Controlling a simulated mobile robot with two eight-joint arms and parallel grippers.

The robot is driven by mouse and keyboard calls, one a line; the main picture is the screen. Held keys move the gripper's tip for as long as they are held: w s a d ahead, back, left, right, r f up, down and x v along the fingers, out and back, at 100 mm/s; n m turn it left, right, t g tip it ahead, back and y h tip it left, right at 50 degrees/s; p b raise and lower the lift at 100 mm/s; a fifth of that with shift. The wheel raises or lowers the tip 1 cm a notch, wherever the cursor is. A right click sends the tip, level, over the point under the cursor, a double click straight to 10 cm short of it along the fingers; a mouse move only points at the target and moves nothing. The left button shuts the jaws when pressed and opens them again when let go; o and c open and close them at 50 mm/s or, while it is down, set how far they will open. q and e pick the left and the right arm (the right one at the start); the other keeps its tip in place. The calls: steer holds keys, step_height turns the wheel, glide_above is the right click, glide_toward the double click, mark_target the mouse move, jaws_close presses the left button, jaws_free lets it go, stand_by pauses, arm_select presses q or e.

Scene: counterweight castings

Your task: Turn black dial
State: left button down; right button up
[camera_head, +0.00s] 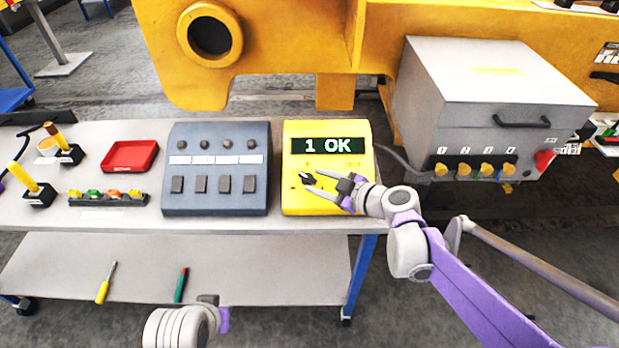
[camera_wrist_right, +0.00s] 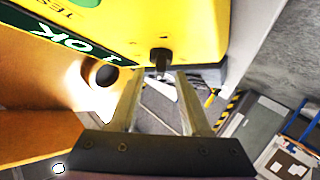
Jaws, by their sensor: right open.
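The black dial (camera_head: 306,178) is on the front of a yellow tester box (camera_head: 298,202), whose display reads "1 OK". My right gripper (camera_head: 313,181) is at the dial, coming in from the right, with its fingers apart. In the right wrist view, the dial (camera_wrist_right: 160,58) sticks out of the yellow box (camera_wrist_right: 205,30), roughly centred between the two fingertips (camera_wrist_right: 159,78). A gap shows on each side of the dial, and I see no finger touching it. Part of my left arm shows at the bottom of the head view; its fingers are not visible.
A blue-grey panel (camera_head: 215,208) with switches stands just left of the tester on the grey table (camera_head: 140,219). Further left are a red tray (camera_head: 130,156) and yellow-handled levers (camera_head: 24,178). A grey box (camera_head: 480,85) with yellow knobs stands at right.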

mark_target(312, 179)
steer(key=shift+x, duration=1.8)
jaws_close()
